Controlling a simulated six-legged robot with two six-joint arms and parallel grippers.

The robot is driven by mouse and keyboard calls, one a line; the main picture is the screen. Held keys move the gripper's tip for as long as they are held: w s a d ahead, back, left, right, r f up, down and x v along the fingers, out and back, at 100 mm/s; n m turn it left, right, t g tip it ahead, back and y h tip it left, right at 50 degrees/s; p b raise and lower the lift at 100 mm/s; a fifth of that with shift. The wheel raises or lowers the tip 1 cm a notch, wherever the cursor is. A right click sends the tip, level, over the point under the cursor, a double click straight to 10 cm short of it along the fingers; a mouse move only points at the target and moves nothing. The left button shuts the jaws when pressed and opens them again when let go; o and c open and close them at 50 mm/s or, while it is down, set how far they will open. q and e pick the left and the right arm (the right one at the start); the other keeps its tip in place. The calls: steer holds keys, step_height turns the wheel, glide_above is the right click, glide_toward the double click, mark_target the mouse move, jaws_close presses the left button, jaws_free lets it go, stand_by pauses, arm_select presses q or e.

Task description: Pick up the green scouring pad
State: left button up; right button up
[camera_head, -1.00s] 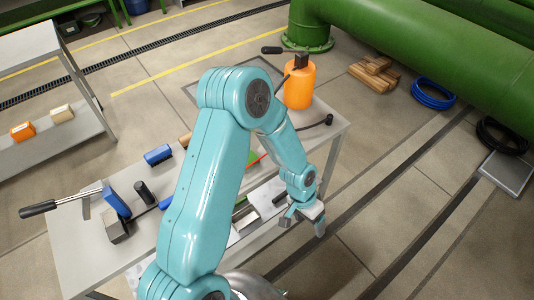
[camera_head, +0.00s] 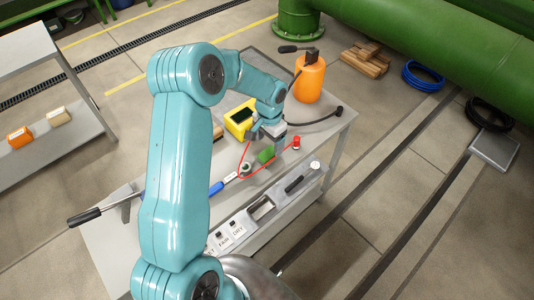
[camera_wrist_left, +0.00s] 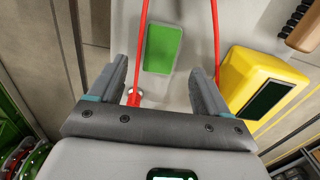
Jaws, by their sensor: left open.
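The green scouring pad (camera_head: 265,154) lies flat on the grey table, partly hidden by my gripper in the head view. In the left wrist view the whole pad (camera_wrist_left: 162,48) shows as a green rectangle, ahead of the fingers and between their lines. My left gripper (camera_head: 268,137) is above the table close to the pad; its two fingers (camera_wrist_left: 158,72) are apart with nothing between them. I cannot tell the exact height gap. My right gripper is in neither view.
A yellow meter (camera_head: 239,119) with a dark screen stands beside the gripper; it also shows in the wrist view (camera_wrist_left: 240,72). Its red leads (camera_wrist_left: 216,40) run on both sides of the pad. An orange sprayer tank (camera_head: 310,80) and a red-topped item (camera_head: 296,142) are nearby.

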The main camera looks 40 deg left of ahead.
mark_target(269, 153)
arm_select(q)
steer(key=shift+w+f, duration=0.2)
steer(key=shift+f, duration=0.2)
steer(key=shift+s+f+p, duration=0.1)
steer(key=shift+f+p, duration=0.2)
steer(key=shift+s+f+p, duration=0.25)
steer(key=shift+f+p, duration=0.3)
steer(key=shift+f, duration=0.6)
steer(key=shift+w+f, duration=0.2)
steer(key=shift+f, duration=0.4)
steer(key=shift+w+f, duration=0.2)
steer(key=shift+f, duration=0.35)
steer(key=shift+s+r, duration=0.1)
steer(key=shift+s, duration=0.05)
steer(key=shift+s+r, duration=0.1)
steer(key=shift+s, duration=0.1)
steer(key=shift+c, duration=1.2)
steer(key=c, duration=0.5)
steer(key=shift+w, duration=0.1)
steer(key=c, duration=0.4)
